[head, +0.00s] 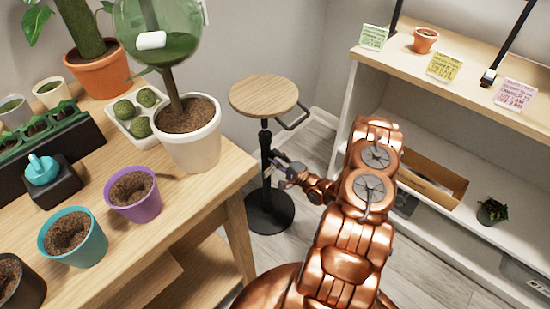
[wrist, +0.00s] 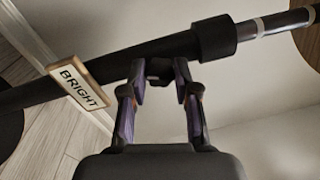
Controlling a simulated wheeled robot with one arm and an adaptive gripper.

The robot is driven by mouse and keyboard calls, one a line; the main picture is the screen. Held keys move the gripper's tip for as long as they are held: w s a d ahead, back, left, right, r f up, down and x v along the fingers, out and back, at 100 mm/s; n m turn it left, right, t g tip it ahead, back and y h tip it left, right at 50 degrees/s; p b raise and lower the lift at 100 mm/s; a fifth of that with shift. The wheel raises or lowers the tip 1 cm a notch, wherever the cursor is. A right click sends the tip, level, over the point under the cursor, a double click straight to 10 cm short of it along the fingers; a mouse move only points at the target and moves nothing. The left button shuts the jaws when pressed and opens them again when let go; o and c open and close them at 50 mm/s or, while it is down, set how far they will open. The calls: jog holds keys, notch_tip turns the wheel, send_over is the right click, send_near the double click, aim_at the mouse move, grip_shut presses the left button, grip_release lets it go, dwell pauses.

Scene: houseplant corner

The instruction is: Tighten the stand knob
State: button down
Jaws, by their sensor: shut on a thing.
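The stand has a round wooden top (head: 264,94), a black pole (head: 265,150) and a round black base (head: 270,213) on the floor. My gripper (head: 278,164) reaches the pole from the right, below the top. In the wrist view the pole (wrist: 110,68) runs diagonally, with a thicker collar (wrist: 214,38) and a lighter metal section at upper right. My gripper (wrist: 160,76) is shut on the small dark stand knob (wrist: 159,68) at the pole, below the collar. The fingers mostly hide the knob in the head view.
A wooden table (head: 170,215) with pots stands close on the left; a white pot (head: 190,150) holds a plant near its edge. A shelf unit (head: 445,82) stands at right. A metal handle (head: 294,118) juts from the stand. A "BRIGHT" sign (wrist: 80,86) shows in the wrist view.

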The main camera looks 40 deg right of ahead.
jog(key=m, duration=0.3)
jog(key=shift+a+m, duration=0.2)
jog(key=shift+m, duration=0.2)
jog(key=shift+m+p, duration=0.3)
jog(key=shift+m, duration=1.6)
jog(key=shift+h, duration=0.3)
jog(key=c, duration=0.9)
grip_release()
jog(key=shift+d, duration=0.1)
jog(key=shift+o, duration=0.2)
jog(key=shift+d, duration=0.1)
jog(key=s+d, duration=0.2)
jog(key=s, duration=0.9)
jog(key=shift+s+f, duration=0.15)
jog(key=shift+s, duration=0.25)
